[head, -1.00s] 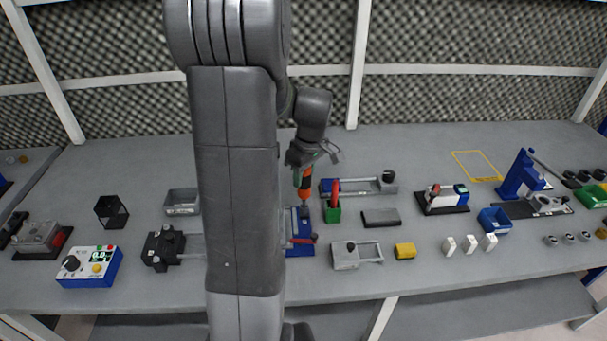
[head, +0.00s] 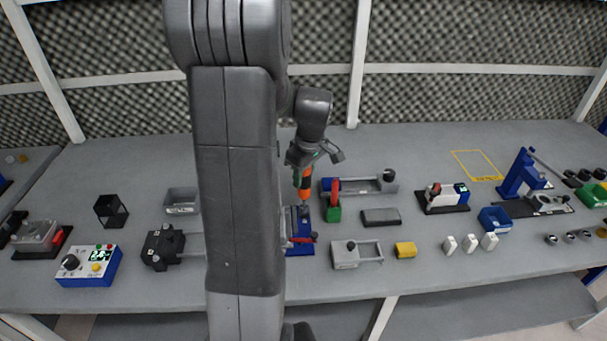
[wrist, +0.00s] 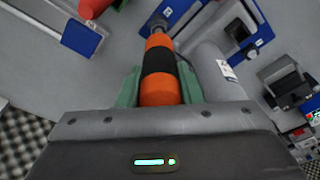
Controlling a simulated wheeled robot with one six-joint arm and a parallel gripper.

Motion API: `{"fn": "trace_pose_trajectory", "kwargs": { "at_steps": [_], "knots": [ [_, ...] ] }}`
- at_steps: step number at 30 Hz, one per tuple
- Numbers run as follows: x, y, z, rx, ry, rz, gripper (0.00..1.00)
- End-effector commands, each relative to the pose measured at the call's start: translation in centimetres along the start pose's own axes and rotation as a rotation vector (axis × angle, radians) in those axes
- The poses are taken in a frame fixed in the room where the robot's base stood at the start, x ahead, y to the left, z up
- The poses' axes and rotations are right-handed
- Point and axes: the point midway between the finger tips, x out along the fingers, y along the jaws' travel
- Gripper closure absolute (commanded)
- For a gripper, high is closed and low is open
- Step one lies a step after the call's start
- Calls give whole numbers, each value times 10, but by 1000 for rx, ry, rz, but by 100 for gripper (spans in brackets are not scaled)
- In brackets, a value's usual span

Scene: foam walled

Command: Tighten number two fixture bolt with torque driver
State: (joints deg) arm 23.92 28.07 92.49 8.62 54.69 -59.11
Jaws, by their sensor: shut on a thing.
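My gripper (head: 308,165) is shut on the orange and black torque driver (head: 306,184), which points down. In the wrist view the driver (wrist: 158,73) sits between the green finger pads, its metal shank pointing away from me. The blue fixture (head: 300,232) is below the driver tip, partly hidden by my arm. In the wrist view, parts of the blue fixture (wrist: 183,12) lie around the shank. The tip is at or just above a bolt on it; I cannot tell whether they touch.
A green holder (head: 333,214) with a red-handled tool stands just right of the fixture. A grey clamp fixture (head: 345,254) and a yellow block (head: 405,249) lie in front of it. A control box (head: 88,267) is at left. The bench's front strip is clear.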

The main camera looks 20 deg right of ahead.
Motion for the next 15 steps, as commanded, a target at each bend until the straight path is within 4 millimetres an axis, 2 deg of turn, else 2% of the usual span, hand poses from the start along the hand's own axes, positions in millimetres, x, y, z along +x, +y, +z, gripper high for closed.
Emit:
{"fn": "trace_pose_trajectory", "kwargs": {
  "at_steps": [15],
  "knots": [
    [3,0,0,0,1,1,93]
  ]
}}
